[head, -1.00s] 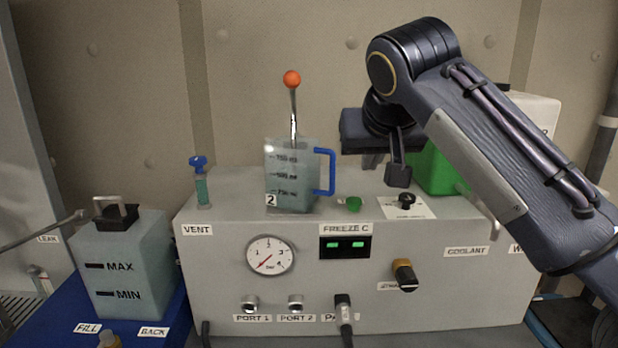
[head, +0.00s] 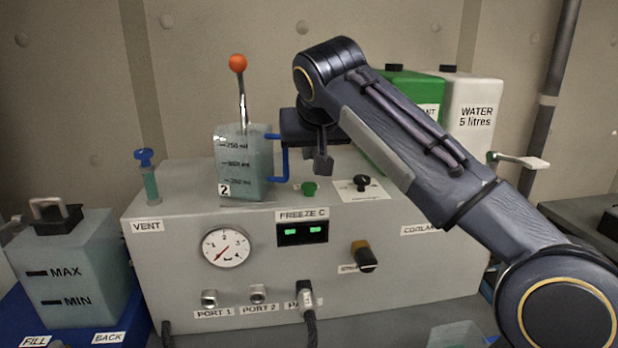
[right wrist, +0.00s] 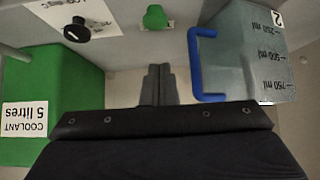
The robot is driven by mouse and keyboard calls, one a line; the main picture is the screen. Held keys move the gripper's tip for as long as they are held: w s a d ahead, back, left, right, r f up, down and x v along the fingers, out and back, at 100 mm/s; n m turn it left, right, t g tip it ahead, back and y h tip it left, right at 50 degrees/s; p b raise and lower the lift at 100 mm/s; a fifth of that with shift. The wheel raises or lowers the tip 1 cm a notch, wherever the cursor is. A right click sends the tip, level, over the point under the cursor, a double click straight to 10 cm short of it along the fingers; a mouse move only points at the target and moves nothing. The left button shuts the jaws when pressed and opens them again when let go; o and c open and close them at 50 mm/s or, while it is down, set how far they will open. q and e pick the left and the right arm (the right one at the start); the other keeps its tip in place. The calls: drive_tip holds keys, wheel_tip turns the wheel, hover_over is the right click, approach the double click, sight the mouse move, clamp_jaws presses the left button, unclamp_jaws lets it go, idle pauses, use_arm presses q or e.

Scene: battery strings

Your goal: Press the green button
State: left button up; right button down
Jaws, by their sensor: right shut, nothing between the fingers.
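The green button (head: 310,189) is a small green knob on top of the grey machine box (head: 150,290), between the measuring jug and a black knob. It also shows in the right wrist view (right wrist: 155,17), at the top middle. My right gripper (head: 323,166) is above the box top, close to the button and apart from it in the picture. In the right wrist view its fingers (right wrist: 158,75) are together and empty, pointing toward the button. I cannot judge the exact height between them. My left gripper is not in view.
The jug (head: 238,165) with a blue handle stands left of my right gripper, very close. A black knob (head: 362,183) sits right of the button. A green coolant canister (head: 415,90) and a white water canister (head: 478,115) stand behind my right arm.

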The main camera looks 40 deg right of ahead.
sight(309, 186)
drive_tip(key=f, duration=0.1)
drive_tip(key=w+f, duration=0.1)
drive_tip(key=f, duration=0.1)
drive_tip(key=d+f, duration=0.1)
drive_tip(key=shift+w+f+b, duration=0.15)
drive_tip(key=shift+w+b, duration=0.1)
drive_tip(key=shift+b, duration=0.05)
drive_tip(key=shift+f, duration=0.75)
wheel_tip(309, 186, down, 2)
drive_tip(key=shift+b, duration=0.85)
